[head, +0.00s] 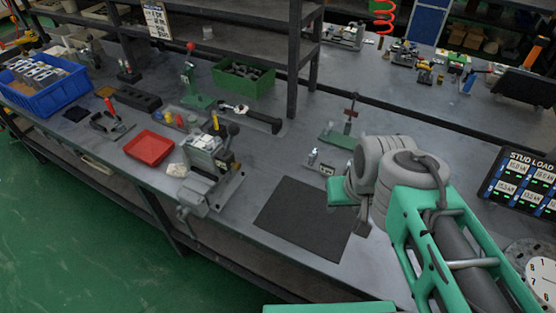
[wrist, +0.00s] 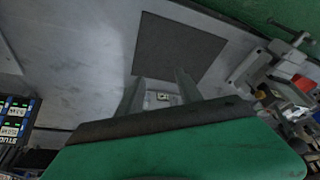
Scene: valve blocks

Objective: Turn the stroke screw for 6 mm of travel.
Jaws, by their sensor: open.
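I cannot pick out the stroke screw for certain in either view. In the head view, a vise-like fixture (head: 208,180) holding a pale metal block stands left of the dark mat (head: 303,217). Part of what seems to be the same fixture shows at the right edge of the wrist view (wrist: 290,80). My gripper (wrist: 159,82) is open, its two fingers apart with nothing held. It is above the bench, right of the mat in the head view, and mostly hidden by my arm. A small pale item (wrist: 163,97) shows beyond the fingers, not touching as far as I can tell.
A green-based stand (head: 342,138) with a red top is behind my arm. A red tray (head: 149,148), a blue bin (head: 40,82) and a green bin (head: 243,80) are to the left. A stud load display (head: 520,185) is at right. The mat is bare.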

